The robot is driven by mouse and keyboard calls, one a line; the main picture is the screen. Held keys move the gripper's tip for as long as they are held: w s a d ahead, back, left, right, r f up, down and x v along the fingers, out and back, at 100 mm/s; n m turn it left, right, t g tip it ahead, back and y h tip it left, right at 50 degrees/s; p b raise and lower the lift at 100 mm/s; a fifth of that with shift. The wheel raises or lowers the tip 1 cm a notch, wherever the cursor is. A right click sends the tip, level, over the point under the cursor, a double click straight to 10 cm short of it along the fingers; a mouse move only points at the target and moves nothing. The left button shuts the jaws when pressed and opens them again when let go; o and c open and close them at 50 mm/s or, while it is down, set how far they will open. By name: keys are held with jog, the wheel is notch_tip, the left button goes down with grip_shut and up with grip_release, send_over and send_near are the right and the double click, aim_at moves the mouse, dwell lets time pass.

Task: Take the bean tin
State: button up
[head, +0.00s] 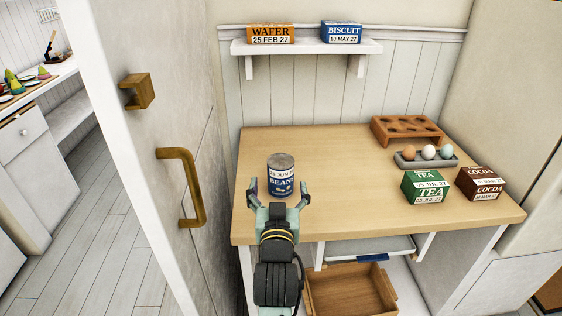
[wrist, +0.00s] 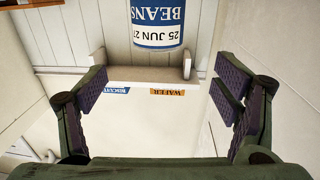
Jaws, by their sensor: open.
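The bean tin (head: 281,176), blue and white with a grey lid, stands upright on the wooden worktop (head: 340,160) near its left side. It shows upside down at the top middle of the wrist view (wrist: 157,22), partly cut off by the frame edge. My gripper (head: 279,192) is open and empty, on the near side of the tin. Its fingers appear to either side of the tin's lower part in the head view. In the wrist view my gripper (wrist: 163,82) has a wide gap, with the tin beyond it. I see no contact.
A tea box (head: 426,187), a cocoa box (head: 480,183), an egg tray (head: 426,160) and a brown holed rack (head: 407,131) stand on the right. A wafer box (head: 270,33) and a biscuit box (head: 341,33) sit on the wall shelf (head: 307,48). A tall panel with handles (head: 181,187) is close left.

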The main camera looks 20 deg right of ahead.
aim_at(281, 161)
jog(key=b, duration=0.1)
jog(key=w+b, duration=0.1)
jog(key=b, duration=0.1)
jog(key=shift+w+d+f, duration=0.15)
jog(key=shift+d+f, duration=0.1)
jog(key=w+b, duration=0.1)
jog(key=b, duration=0.3)
jog(key=shift+d, duration=0.2)
jog(key=shift+w+d+b, duration=0.1)
jog(key=shift+w+b, duration=0.2)
jog(key=shift+b, duration=0.85)
jog(key=w, duration=0.2)
jog(key=w+d+p, duration=0.1)
jog(key=shift+r, duration=0.4)
jog(key=p+x, duration=0.1)
jog(key=x, duration=0.4)
jog(key=shift+d+f, duration=0.2)
jog(key=shift+s, duration=0.1)
jog(key=shift+c, duration=0.3)
jog(key=shift+r, duration=0.1)
grip_shut()
